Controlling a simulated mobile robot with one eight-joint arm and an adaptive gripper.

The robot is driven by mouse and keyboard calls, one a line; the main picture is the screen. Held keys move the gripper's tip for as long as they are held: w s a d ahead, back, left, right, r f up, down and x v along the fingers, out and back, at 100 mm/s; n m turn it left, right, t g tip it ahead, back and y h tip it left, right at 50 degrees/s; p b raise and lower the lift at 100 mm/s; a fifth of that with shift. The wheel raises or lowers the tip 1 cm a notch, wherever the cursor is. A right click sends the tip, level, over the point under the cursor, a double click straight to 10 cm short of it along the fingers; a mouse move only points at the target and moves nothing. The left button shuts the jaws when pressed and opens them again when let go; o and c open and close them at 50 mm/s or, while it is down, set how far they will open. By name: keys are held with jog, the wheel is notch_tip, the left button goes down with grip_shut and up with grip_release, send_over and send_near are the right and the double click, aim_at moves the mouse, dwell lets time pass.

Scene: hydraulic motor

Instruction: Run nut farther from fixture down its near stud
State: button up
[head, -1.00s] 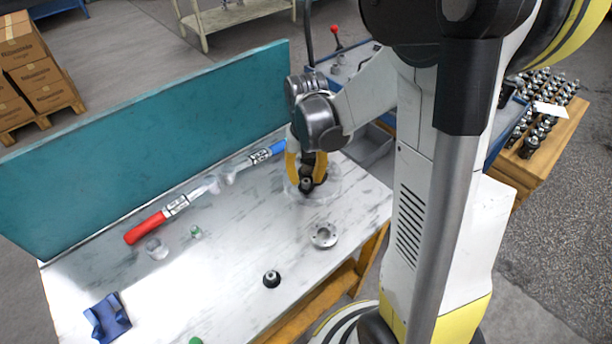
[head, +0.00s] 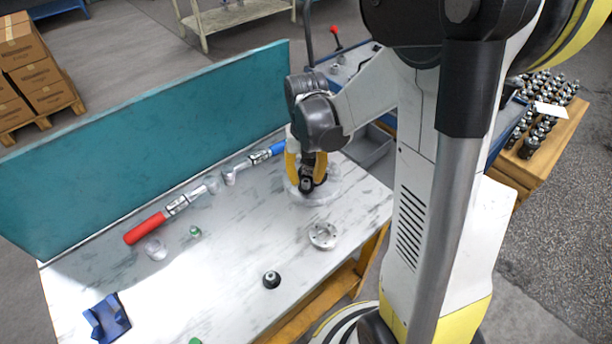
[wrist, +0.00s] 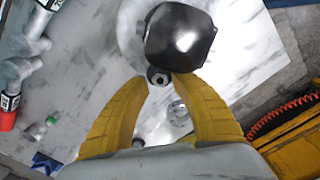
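My gripper (head: 306,182) has yellow fingers and points down at the far right part of the table. In the wrist view its fingertips (wrist: 162,78) close in on both sides of a small dark nut (wrist: 158,75) with a lighter centre. The stud under it is hidden. Just beyond the nut is a dark, square-cornered block with a shiny face (wrist: 182,36). A pale round fixture (head: 327,192) stands around the gripper's tips in the head view. The fingers cover much of it.
A pale flange ring (head: 323,235) and a small black part (head: 271,279) lie nearer on the marble table (head: 225,265). A red-handled wrench (head: 150,226) and a blue-handled one (head: 268,152) lie along the teal panel (head: 150,155). A blue holder (head: 107,318) sits at front left.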

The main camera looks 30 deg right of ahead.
jog(key=shift+r+p, duration=1.35)
jog(key=shift+r, duration=0.45)
jog(key=o, duration=0.6)
notch_tip(320, 180, up, 6)
jog(key=p, duration=0.4)
jog(key=shift+p, duration=0.3)
notch_tip(320, 180, up, 12)
send_over(306, 181)
